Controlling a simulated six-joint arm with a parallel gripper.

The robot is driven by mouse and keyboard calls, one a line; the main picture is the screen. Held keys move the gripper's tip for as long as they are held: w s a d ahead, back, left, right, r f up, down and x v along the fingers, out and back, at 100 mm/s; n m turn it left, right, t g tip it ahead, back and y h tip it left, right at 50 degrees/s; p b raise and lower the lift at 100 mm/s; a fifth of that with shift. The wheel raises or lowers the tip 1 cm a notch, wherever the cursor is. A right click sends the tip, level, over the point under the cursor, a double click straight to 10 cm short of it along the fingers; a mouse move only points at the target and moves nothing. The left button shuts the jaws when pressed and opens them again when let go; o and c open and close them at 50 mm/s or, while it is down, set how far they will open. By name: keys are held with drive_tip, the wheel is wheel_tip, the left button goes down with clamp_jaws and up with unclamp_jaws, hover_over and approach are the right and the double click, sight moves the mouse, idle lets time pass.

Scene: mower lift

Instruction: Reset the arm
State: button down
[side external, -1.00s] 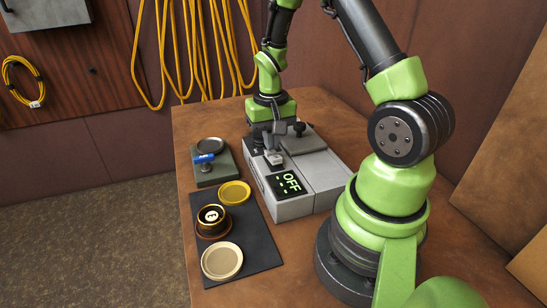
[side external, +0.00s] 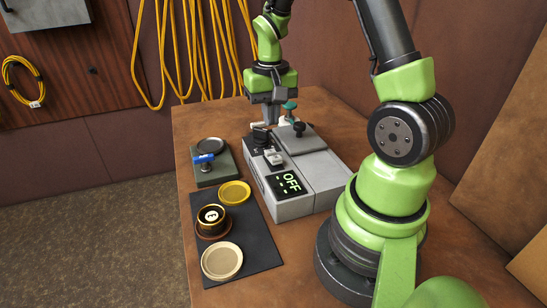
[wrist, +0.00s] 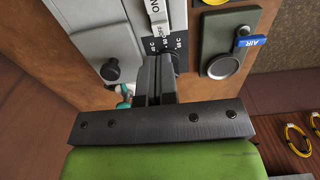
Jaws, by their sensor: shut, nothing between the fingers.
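My gripper (side external: 268,122) is shut and empty. A white rocker switch (side external: 273,158) sits on the machine's top, in front of my fingers. Whether the fingertips touch anything is unclear.
A black knob (side external: 299,128) tops the machine's lid, with a teal-topped item (side external: 290,105) behind. To the left are an AIR-valve pad (side external: 207,176) and a dark mat (side external: 259,247) bearing a yellow dish (side external: 234,193), a dark round part (side external: 211,220) and a cream dish (side external: 222,261).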

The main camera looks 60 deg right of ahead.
drive_tip(key=s+a+r+n+t, duration=0.2)
drive_tip(key=a+r+t, duration=0.1)
drive_tip(key=a+r, duration=0.7)
drive_tip(key=s+a+r+n+t+y, duration=0.2)
drive_tip(key=s+a+r+n+t, duration=0.1)
drive_tip(key=s+a+r, duration=0.3)
drive_tip(key=shift+s+a+t, duration=0.2)
drive_tip(key=shift+s+t, duration=0.4)
drive_tip(key=shift+s, duration=0.55)
drive_tip(key=c, duration=1.8)
unclamp_jaws()
